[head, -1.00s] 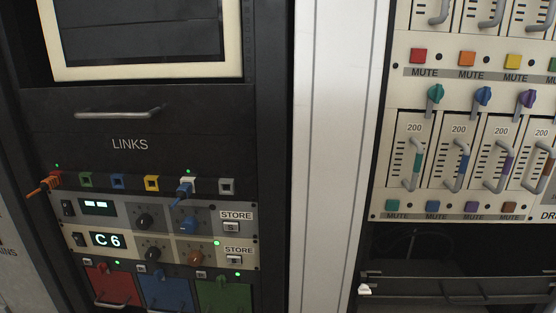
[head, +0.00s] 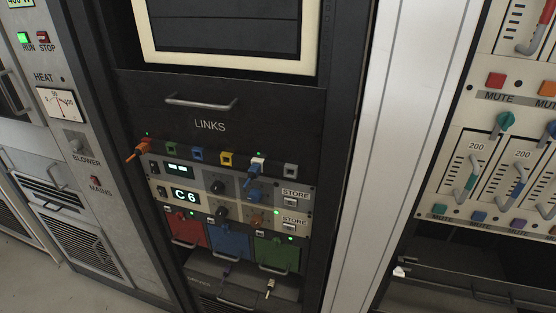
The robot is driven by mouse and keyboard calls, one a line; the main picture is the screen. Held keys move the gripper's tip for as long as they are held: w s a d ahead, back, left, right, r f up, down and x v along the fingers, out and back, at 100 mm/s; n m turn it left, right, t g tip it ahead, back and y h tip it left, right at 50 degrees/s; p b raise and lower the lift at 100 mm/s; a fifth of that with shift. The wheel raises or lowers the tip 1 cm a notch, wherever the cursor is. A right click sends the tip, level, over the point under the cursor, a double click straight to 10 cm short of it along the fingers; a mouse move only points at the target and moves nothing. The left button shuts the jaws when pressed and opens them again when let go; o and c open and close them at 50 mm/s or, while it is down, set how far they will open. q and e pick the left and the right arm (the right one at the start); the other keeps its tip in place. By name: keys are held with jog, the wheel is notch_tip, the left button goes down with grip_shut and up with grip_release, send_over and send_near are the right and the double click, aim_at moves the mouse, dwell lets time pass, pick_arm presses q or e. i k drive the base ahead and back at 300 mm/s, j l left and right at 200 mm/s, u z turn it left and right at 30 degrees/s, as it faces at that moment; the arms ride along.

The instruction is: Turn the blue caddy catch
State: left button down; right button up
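The blue caddy (head: 228,241) sits in the lower part of the middle rack, between a red caddy (head: 186,229) and a green caddy (head: 276,254). It has a pale handle along its lower edge. A small dark blue shape shows on its upper face. It is too small to tell whether this is the catch or how it is turned. Neither of my grippers is in view.
Above the caddies are two STORE units (head: 243,189), a row of link sockets with orange and blue plugs, and a LINKS drawer (head: 214,120). A shelf with small items lies below. A BLOWER panel (head: 72,142) stands left, mute and fader panels right. Floor shows at lower left.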

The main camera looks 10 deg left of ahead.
aim_at(225, 228)
jog(key=k+l+u, duration=0.25)
jog(key=u, duration=0.15)
jog(key=k+l+u, duration=0.15)
jog(key=k+u, duration=0.3)
jog(key=i, duration=0.1)
